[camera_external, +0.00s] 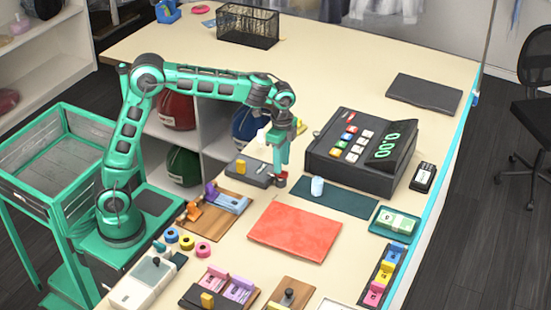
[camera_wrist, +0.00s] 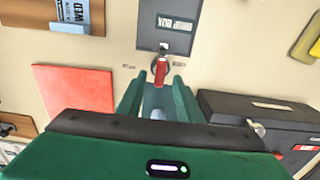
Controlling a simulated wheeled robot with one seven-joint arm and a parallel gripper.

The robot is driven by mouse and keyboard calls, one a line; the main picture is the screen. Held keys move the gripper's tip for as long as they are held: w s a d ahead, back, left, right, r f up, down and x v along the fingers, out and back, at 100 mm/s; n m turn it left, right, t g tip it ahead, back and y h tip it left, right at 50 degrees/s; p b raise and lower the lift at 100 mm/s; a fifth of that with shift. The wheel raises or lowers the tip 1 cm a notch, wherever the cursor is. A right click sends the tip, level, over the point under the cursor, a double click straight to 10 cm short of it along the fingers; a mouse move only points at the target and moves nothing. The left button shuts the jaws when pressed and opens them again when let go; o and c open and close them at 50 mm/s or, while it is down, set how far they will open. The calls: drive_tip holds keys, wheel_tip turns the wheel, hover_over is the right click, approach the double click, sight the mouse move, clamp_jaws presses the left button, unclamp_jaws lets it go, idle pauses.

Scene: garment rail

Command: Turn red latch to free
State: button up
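The red latch (camera_wrist: 160,72) is a small red lever on a round pivot at the lower edge of a dark grey plate (camera_wrist: 150,25) with a white label. In the wrist view it points down toward me, with small printed words to its left and right, too small to read surely. My gripper (camera_wrist: 160,80) is open, with one green finger on each side of the lever and gaps between. In the external view my gripper (camera_external: 281,172) points down over the counter, close to a small dark and red part; contact cannot be told there.
A red mat (camera_external: 295,232) lies in front of my gripper. A wooden board with blue and purple parts (camera_external: 215,203) is to the left.

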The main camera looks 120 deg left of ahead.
drive_tip(key=shift+f, duration=1.5)
clamp_jaws()
